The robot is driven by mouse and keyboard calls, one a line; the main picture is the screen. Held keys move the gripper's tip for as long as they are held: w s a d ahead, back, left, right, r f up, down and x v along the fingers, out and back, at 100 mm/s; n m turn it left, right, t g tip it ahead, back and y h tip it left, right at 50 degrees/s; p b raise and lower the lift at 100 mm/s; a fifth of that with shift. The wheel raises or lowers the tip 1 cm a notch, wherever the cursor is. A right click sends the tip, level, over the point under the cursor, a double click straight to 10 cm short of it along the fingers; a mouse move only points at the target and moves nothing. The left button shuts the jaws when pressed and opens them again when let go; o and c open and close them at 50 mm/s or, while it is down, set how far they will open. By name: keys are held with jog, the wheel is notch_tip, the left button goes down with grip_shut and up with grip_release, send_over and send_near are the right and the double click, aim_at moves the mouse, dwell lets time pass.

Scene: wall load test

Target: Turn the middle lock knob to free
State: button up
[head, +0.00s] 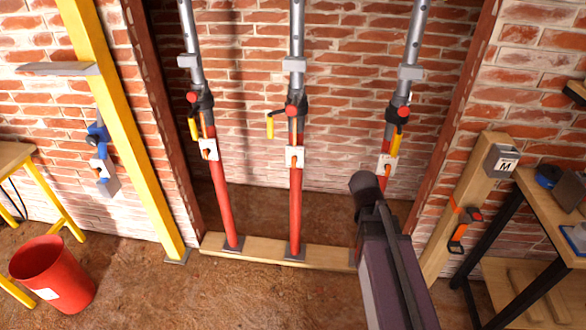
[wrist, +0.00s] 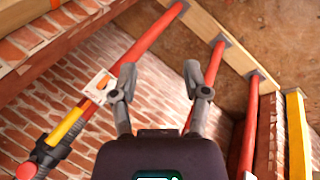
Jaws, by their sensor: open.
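The middle prop (head: 296,205) is a red tube with a grey upper tube. It carries an orange knob on a white plate (head: 294,157), and higher up a red knob (head: 291,111) and a yellow handle (head: 270,127). I cannot read the knob's setting. In the wrist view my gripper (wrist: 160,75) is open and empty. Its left finger is near the white plate (wrist: 101,86) of the right prop in the picture. Its right finger overlaps the middle prop (wrist: 215,62), whose plate is hidden there. My gripper's fingers cannot be made out in the head view.
Similar props stand left (head: 223,205) and right (head: 410,72); my arm covers the right one's lower part. A wooden sill (head: 325,255) lies under them. A yellow post (head: 125,120) and red bucket (head: 55,275) are left. A workbench (head: 545,205) is right.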

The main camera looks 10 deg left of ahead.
jog(key=w+a+f+n+t+h+b, duration=0.2)
jog(key=w+f+n+t+b, duration=0.1)
jog(key=w+n+b, duration=0.3)
jog(key=n+t+y+b, duration=0.5)
jog(key=n+t+b, duration=0.6)
jog(key=n+b, duration=0.85)
send_near(293, 160)
jog(key=s+n+p, duration=0.3)
jog(key=n+p, duration=0.1)
jog(key=shift+w+d+f, duration=0.1)
jog(key=w, duration=1.4)
jog(key=shift+d, duration=0.3)
jog(key=shift+s, duration=0.1)
grip_shut()
